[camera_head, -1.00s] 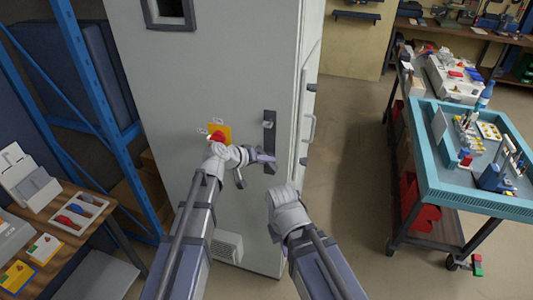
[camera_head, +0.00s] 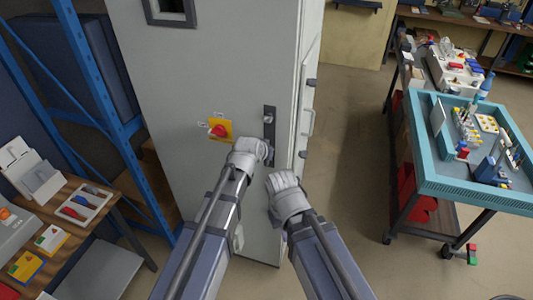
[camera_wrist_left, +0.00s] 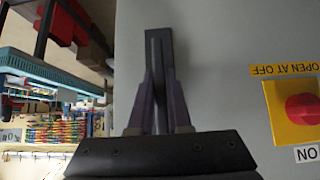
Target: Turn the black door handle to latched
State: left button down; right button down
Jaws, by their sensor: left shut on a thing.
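The black door handle (camera_head: 269,122) sits on a tall black plate near the right edge of the grey cabinet door (camera_head: 225,60). In the left wrist view the handle (camera_wrist_left: 160,48) stands upright between the purple fingers of my left gripper (camera_wrist_left: 160,90), which is shut on it. In the head view my left wrist covers the lower part of the handle and the gripper's fingers. My right arm's wrist shows right of the left wrist, in front of the cabinet's lower edge; its fingers are not visible.
A red rotary switch on a yellow plate (camera_head: 219,130) is left of the handle. A blue rack (camera_head: 95,90) and a wooden bench with trays (camera_head: 85,203) stand on the left. A teal-topped cart (camera_head: 470,190) stands right; the floor between is clear.

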dwell(0.5)
pick_arm(q)
jog(key=c, duration=0.9)
grip_release()
jog(key=shift+o, duration=0.2)
jog(key=p+v, duration=0.5)
jog(key=v, duration=0.2)
jog(key=shift+s+r+p, duration=0.3)
